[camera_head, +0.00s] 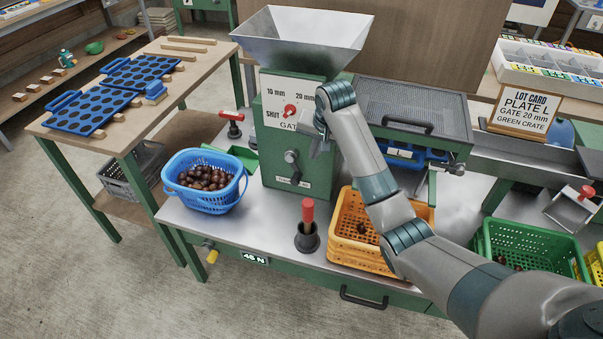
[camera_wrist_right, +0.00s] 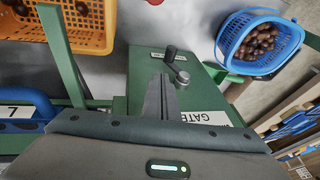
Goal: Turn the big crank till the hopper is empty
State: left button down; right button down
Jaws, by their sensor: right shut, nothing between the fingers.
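The grey metal hopper (camera_head: 303,40) sits on top of the green machine (camera_head: 300,192). I see no chestnuts on its visible inner walls; its bottom is hidden. A crank (camera_head: 291,158) with a dark handle is on the machine's front, below the red gate knob (camera_head: 290,110). The crank also shows in the right wrist view (camera_wrist_right: 180,75). My right gripper (camera_head: 319,147) is in front of the machine, to the right of the crank. Its fingers (camera_wrist_right: 160,97) are shut and empty, and appear apart from the crank. My left gripper is out of view.
A blue basket (camera_head: 212,202) of chestnuts stands left of the machine. An orange crate (camera_head: 350,247) sits under my right arm, and a green crate (camera_head: 522,232) at right. A red-handled tool stands in a black holder (camera_head: 307,240). A lot card (camera_head: 526,110) reads gate 20 mm, green crate.

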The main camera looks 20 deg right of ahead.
aim_at(299, 178)
jog(key=shift+f, duration=0.1)
